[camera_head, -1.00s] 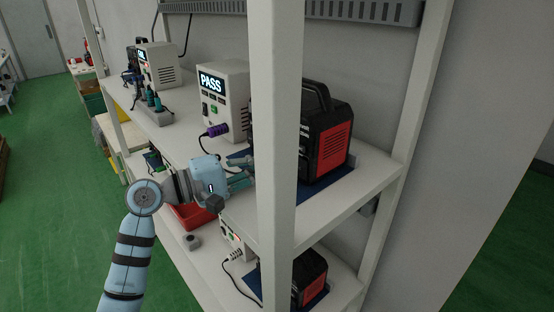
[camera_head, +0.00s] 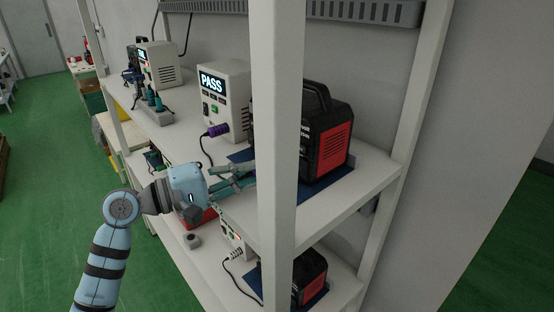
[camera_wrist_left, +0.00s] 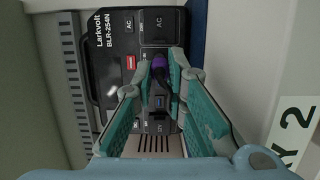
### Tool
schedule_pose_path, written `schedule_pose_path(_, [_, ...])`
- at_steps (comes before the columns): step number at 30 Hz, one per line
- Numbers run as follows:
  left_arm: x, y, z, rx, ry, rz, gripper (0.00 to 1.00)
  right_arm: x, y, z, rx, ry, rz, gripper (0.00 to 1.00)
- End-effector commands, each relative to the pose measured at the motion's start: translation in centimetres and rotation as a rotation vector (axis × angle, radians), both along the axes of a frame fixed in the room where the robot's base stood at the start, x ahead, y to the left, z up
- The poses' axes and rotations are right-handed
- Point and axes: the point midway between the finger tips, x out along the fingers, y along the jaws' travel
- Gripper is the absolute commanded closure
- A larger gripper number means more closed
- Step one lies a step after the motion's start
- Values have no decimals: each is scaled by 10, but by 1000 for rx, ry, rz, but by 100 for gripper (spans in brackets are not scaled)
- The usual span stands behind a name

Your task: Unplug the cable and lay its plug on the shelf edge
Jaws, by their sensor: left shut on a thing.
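The black and red power station (camera_head: 325,140) stands on the upper shelf (camera_head: 365,180), partly behind the white post. In the left wrist view its front panel (camera_wrist_left: 112,62) faces me, and a purple plug (camera_wrist_left: 160,66) is between my fingertips. My left gripper (camera_wrist_left: 161,76) is shut on this plug; whether the plug is still seated in a socket I cannot tell. In the head view the left gripper (camera_head: 250,172) reaches in over the shelf, its tips hidden by the post. The black cable (camera_head: 206,153) hangs from another purple plug (camera_head: 217,130) on the tester.
The white post (camera_head: 277,150) stands just right of my gripper. The tester (camera_head: 225,100) reading PASS is behind it. A red bin (camera_head: 200,218) and another power station (camera_head: 309,278) are on the lower shelf. Green floor lies open at left.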

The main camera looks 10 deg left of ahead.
Motion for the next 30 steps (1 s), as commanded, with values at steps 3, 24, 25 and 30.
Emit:
schedule_pose_path(3, [0, 0, 0, 0, 0, 0, 100, 0, 0, 0, 0, 0, 0, 100])
schedule_pose_path(24, [-30, 26, -2, 3, 0, 2, 100, 0, -1, -8, -1, 0, 1, 100])
schedule_pose_path(25, [-32, 27, -2, 3, 0, 2, 100, 0, -1, -9, -1, 0, 1, 100])
schedule_pose_path(30, [-36, 30, 0, 1, 0, 1, 100, 0, -1, -10, -1, 0, 1, 100])
